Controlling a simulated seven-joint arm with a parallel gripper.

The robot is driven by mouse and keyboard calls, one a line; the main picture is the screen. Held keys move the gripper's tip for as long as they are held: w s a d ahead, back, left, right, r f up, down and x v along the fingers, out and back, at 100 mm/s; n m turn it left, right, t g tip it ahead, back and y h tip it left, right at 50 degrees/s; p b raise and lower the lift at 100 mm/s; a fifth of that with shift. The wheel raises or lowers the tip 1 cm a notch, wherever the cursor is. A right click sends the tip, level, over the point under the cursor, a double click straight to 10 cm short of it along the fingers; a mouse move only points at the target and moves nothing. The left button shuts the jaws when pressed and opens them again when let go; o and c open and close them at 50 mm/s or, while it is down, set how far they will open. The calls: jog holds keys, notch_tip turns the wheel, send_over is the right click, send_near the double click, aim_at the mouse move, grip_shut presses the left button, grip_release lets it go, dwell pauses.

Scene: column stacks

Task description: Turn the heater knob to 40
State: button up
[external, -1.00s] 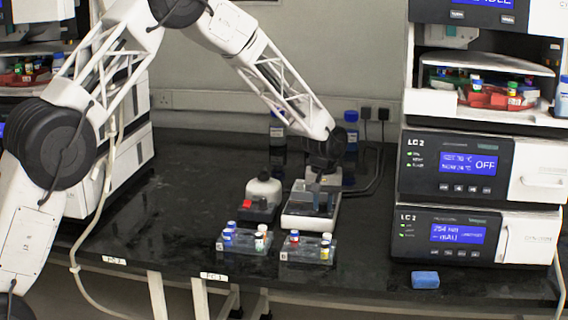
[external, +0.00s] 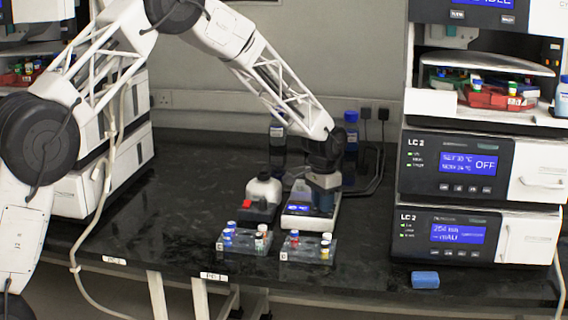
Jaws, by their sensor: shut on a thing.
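The heater (external: 298,222) is a white, low box on the dark bench with a small lit blue display on its front left. The display digits are too small to read. My gripper (external: 323,210) points down at the right part of the heater's front, with its fingers shut on the heater knob. The knob itself is hidden behind the fingers, so its setting cannot be seen.
Two clear vial racks (external: 243,243) (external: 308,250) are in front. Tall instrument stacks (external: 455,170) stand at right and left. A blue block (external: 425,280) lies at the front right.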

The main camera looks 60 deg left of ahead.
jog(key=m, duration=1.1)
jog(key=shift+a+m, duration=0.1)
jog(key=shift+m, duration=0.2)
dwell(0.3)
jog(key=o, duration=0.9)
jog(key=shift+o, duration=0.2)
jog(key=shift+r, duration=3.9)
